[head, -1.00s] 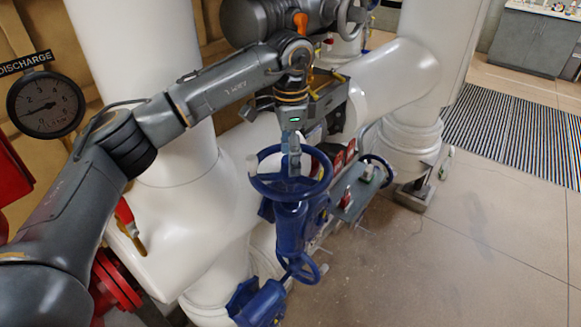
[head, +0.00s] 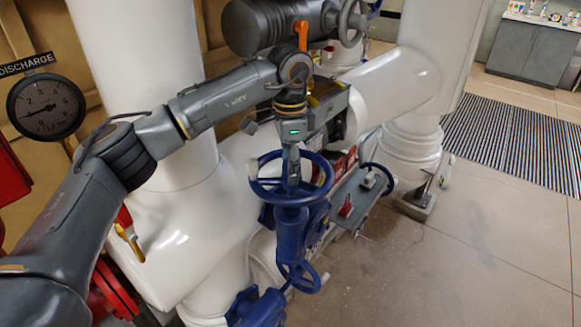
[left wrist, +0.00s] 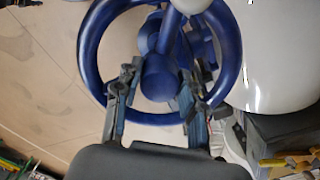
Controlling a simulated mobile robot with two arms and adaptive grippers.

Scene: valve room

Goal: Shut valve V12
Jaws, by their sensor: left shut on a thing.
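A blue handwheel (head: 285,199) tops a blue valve body (head: 291,235) beside the white pipes. My left gripper (head: 291,176) comes down onto this wheel from above, with its fingers inside the rim. In the left wrist view, the two fingers of the left gripper (left wrist: 157,80) sit on either side of the wheel's middle, and the wheel's rim (left wrist: 90,48) curves around them. The gripper is shut on the handwheel; which part it grips is hard to tell. I cannot read a V12 label. My right gripper is not in view.
A smaller blue handwheel (head: 298,277) sits lower down, and another blue wheel (head: 376,178) stands to the right. Red tags and a grey bracket (head: 350,200) lie between. A DISCHARGE gauge (head: 45,105) hangs at left. The floor at right (head: 480,245) is clear.

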